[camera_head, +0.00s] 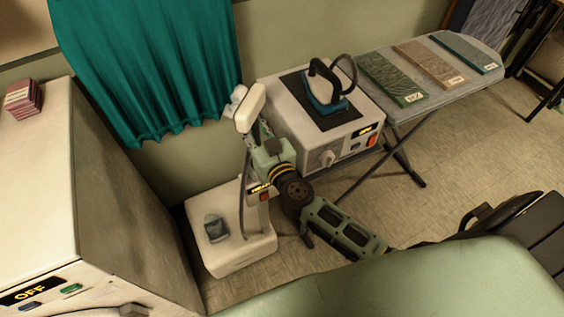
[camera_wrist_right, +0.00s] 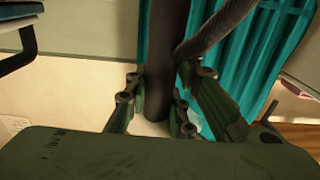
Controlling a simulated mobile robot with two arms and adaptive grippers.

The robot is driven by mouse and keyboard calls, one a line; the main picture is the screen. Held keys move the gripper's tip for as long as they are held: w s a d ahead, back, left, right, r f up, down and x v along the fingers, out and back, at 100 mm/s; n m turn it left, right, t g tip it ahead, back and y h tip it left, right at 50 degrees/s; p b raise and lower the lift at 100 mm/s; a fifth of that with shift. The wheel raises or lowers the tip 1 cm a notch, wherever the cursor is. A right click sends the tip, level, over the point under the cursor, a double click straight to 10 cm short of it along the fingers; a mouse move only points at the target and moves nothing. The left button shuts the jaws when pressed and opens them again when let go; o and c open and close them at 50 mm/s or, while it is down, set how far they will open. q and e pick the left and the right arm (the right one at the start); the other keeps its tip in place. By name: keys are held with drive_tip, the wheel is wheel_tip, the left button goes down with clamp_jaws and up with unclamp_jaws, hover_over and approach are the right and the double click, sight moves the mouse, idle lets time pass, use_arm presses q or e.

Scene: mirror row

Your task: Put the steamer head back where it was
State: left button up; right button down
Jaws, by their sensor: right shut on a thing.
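The steamer head (camera_head: 250,108) is a cream block at the top of the steamer, in front of the teal curtain. My right gripper (camera_head: 256,132) is just below it, shut on its dark handle, which stands between the fingers in the right wrist view (camera_wrist_right: 160,60). A grey hose (camera_wrist_right: 215,32) runs beside the handle. The steamer base (camera_head: 225,258) is a white box on the floor, with a post (camera_head: 265,215) rising from it. A small pale part (camera_head: 234,98) shows behind the head; whether they touch is unclear. My left gripper is out of view.
A white station (camera_head: 290,110) with a teal iron (camera_head: 324,98) stands close right of my gripper. An ironing board (camera_head: 420,110) with folded cloths is farther right. The teal curtain (camera_head: 150,65) hangs behind. A tall white machine (camera_head: 40,180) marked OFF stands left.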

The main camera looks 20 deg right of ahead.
drive_tip(key=f+b, duration=0.3)
drive_tip(key=f, duration=0.2)
drive_tip(key=shift+a, duration=0.2)
drive_tip(key=shift+f+b, duration=0.45)
drive_tip(key=shift+b, duration=0.05)
wheel_tip(320, 180, down, 4)
drive_tip(key=b, duration=0.3)
drive_tip(key=shift+d, duration=0.1)
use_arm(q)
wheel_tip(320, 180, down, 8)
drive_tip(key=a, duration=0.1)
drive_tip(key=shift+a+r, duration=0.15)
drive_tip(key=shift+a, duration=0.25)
use_arm(e)
drive_tip(key=shift+f, duration=0.15)
drive_tip(key=c, duration=1.5)
unclamp_jaws()
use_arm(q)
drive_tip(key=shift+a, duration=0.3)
